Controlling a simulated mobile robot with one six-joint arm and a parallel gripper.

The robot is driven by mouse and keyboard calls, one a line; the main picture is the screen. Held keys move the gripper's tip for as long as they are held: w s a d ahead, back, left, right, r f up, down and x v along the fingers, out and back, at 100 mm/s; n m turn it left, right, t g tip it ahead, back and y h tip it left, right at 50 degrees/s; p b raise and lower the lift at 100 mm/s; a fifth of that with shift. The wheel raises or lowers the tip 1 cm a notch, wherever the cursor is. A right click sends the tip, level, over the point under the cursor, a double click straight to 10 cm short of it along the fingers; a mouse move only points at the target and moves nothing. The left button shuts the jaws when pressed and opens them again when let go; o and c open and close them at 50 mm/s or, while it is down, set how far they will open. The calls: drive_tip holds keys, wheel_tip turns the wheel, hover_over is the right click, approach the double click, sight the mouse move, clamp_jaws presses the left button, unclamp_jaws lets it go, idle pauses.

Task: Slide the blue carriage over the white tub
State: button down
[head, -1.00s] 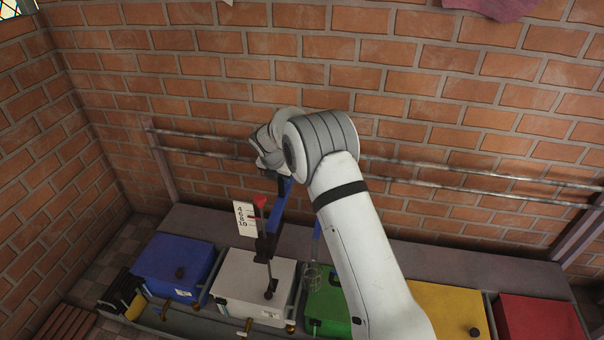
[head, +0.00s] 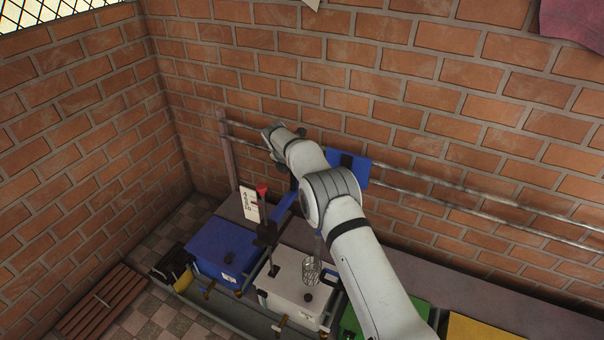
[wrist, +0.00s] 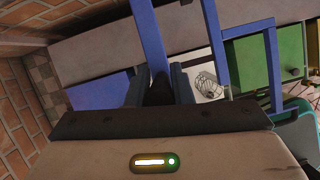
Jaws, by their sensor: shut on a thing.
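The blue carriage (head: 348,168) sits on the wall rails, partly behind my arm. A blue bar (head: 286,203) reaches forward from it, and blue framework also shows in the wrist view (wrist: 208,30). A wire cage (head: 312,270) hangs over the right part of the white tub (head: 292,297); the cage also shows in the wrist view (wrist: 208,86). A dark rod with a red top (head: 262,190) stands near the tub's left edge.
A blue tub (head: 222,250) stands left of the white one, and a green tub (head: 362,322) and yellow tub (head: 480,328) to the right. Two metal rails (head: 470,205) run along the brick wall. A white card (head: 249,205) stands by the rod. A wooden slatted rack (head: 100,300) lies at left.

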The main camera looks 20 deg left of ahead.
drive_tip(key=shift+w+a, duration=0.2)
drive_tip(key=shift+a, duration=0.75)
drive_tip(key=c, duration=1.3)
unclamp_jaws()
drive_tip(key=shift+r, duration=0.1)
drive_tip(key=v, duration=0.7)
drive_tip(key=shift+s+r, duration=0.2)
drive_tip(key=shift+r, duration=0.05)
